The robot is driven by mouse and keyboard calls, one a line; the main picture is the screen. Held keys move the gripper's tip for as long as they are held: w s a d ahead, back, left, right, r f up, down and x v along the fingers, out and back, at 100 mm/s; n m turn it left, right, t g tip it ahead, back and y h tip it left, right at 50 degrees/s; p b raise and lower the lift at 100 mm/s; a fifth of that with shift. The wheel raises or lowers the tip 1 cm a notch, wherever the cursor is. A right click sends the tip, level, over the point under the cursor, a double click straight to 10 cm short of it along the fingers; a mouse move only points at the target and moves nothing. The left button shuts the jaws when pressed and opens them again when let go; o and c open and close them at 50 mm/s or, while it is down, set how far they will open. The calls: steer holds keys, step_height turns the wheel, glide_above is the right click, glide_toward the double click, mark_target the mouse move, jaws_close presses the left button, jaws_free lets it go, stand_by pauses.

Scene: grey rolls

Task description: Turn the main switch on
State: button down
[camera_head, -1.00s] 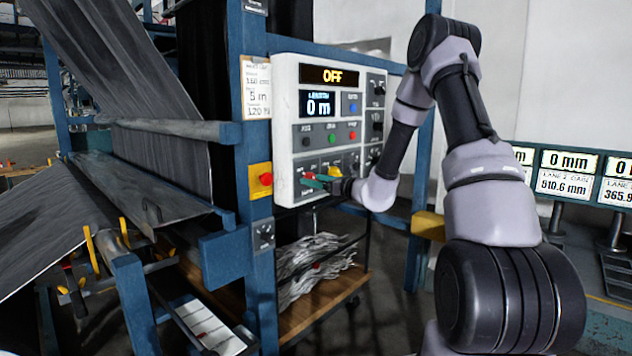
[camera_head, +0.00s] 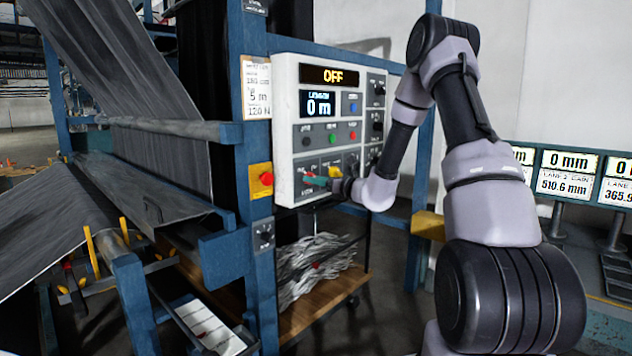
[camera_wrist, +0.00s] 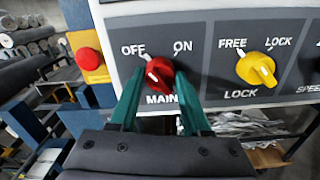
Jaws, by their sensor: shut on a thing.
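The main switch is a red rotary knob (camera_wrist: 158,75) on the control panel's lower left, labelled MAIN with OFF at its left and ON at its right. In the wrist view its white pointer mark lies toward the upper left, on the OFF side. My gripper (camera_wrist: 158,90) has its two green fingers on either side of the red knob and is shut on it. In the head view my gripper (camera_head: 318,180) reaches the panel from the right, and the knob is largely hidden there. The panel's top display (camera_head: 330,76) reads OFF.
A yellow LOCK knob (camera_wrist: 256,69) sits right of the red one. A red push button on a yellow box (camera_head: 261,180) is on the blue post left of the panel (camera_head: 285,130). Below stands a wooden cart (camera_head: 325,305) with grey strands.

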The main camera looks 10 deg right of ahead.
steer(key=shift+m, duration=7.9)
steer(key=shift+c, duration=1.8)
jaws_free()
steer(key=v, duration=1.1)
